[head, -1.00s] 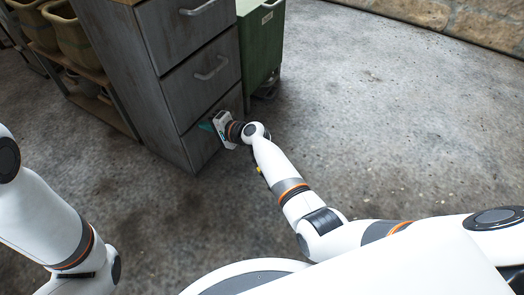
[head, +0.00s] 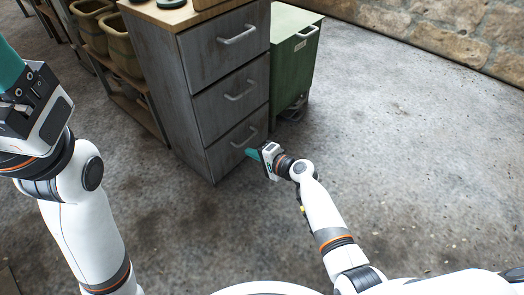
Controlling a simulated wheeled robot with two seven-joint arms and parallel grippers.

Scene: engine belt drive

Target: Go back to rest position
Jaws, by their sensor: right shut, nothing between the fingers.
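My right gripper (head: 254,154), with teal fingers, is low in front of the grey drawer cabinet (head: 205,100), beside its bottom drawer (head: 236,141). It is shut with nothing between its fingers. I cannot tell whether its tips touch the drawer front. All three drawers of the cabinet look shut. My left gripper (head: 10,68) is at the left edge, raised and close to the camera. Only part of its teal fingers shows, so its opening is hidden.
A green metal cabinet (head: 292,62) stands right of the drawers. A shelf with woven baskets (head: 122,45) is on the left. The wooden cabinet top (head: 178,17) holds green round parts. The concrete floor (head: 420,150) at right is clear up to the stone wall (head: 440,30).

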